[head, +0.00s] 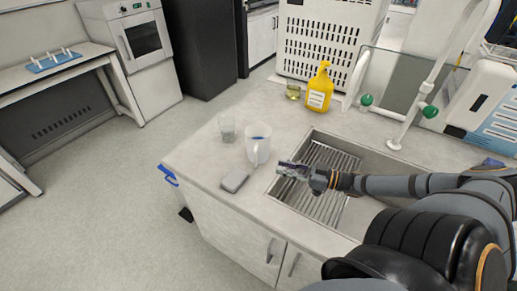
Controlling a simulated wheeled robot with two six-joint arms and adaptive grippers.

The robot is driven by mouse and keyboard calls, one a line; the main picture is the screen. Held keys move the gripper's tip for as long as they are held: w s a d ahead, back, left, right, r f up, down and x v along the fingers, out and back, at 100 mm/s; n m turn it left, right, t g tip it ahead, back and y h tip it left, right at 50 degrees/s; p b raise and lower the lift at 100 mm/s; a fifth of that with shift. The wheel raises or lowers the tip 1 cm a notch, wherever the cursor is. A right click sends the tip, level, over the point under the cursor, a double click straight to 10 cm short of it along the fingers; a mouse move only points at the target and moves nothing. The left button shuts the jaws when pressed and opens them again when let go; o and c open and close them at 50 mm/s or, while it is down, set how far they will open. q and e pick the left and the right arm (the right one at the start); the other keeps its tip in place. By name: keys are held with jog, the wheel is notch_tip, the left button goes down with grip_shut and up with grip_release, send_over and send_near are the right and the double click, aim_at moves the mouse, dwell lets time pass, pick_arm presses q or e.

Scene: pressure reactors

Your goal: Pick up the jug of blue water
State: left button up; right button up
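A white jug (257,148) with a little blue showing at its top stands upright on the light counter, left of the sink. Its handle faces the front. My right gripper (283,168) reaches in from the right, over the sink's left edge, with its tips just to the right of the jug and a little nearer the front. The tips look apart from the jug, and the frame is too small to show whether the fingers are open. My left gripper is not in view.
A clear glass (227,131) stands left of the jug, and a grey block (234,181) lies in front of it. The sink (325,186) is to the right. A yellow pump bottle (319,91) and a small yellowish glass (293,91) stand behind. The counter's left edge is near the glass.

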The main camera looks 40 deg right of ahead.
aim_at(255, 167)
jog(key=b+x, duration=0.3)
jog(key=x, duration=0.2)
jog(key=shift+w+a+f+b, duration=0.1)
jog(key=shift+f+b, duration=0.05)
jog(key=shift+b, duration=0.15)
jog(key=shift+w, duration=0.3)
jog(key=b+x, duration=0.4)
jog(key=b, duration=0.1)
jog(key=shift+a+f, duration=0.25)
jog(key=shift+a, duration=0.15)
jog(key=shift+w+r, duration=0.15)
jog(key=shift+w, duration=0.05)
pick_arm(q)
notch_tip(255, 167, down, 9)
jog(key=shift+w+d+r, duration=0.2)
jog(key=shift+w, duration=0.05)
pick_arm(e)
jog(key=shift+r, duration=0.15)
grip_shut()
